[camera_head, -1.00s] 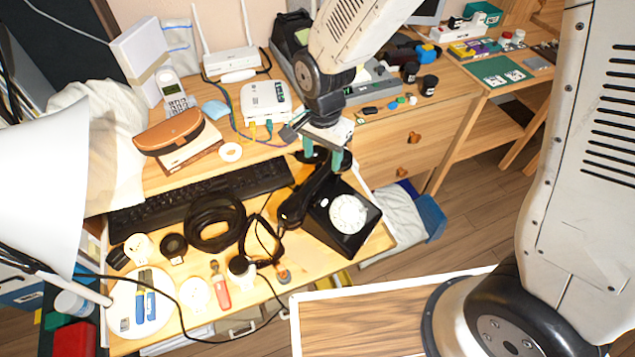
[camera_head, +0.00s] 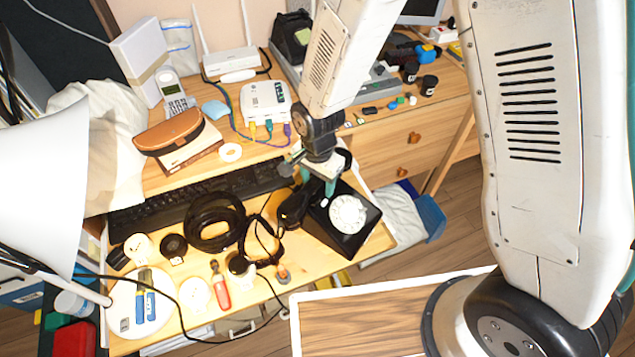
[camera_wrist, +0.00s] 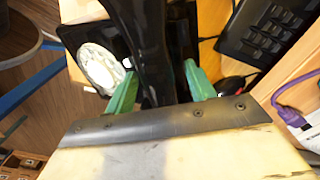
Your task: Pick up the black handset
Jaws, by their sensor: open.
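The black dial phone (camera_head: 368,236) with a white dial (camera_head: 348,213) stands at the right end of the lower desk shelf. Its black handset (camera_head: 293,209) lies across the phone's top, partly hidden behind my gripper. My gripper (camera_head: 318,184) is just above the handset, with green fingertips pointing down. In the wrist view the handset (camera_wrist: 146,40) runs lengthwise between the two open green fingers of my gripper (camera_wrist: 162,84), and the dial (camera_wrist: 98,66) shows to the left. I cannot tell whether the fingers touch the handset.
A black keyboard (camera_head: 165,205) lies left of the phone. Coiled black cable (camera_head: 213,222) and a black cord lie on the shelf in front of it. A white router box (camera_head: 266,101) stands on the upper desk behind. The wood-topped surface (camera_head: 365,325) at the front is bare.

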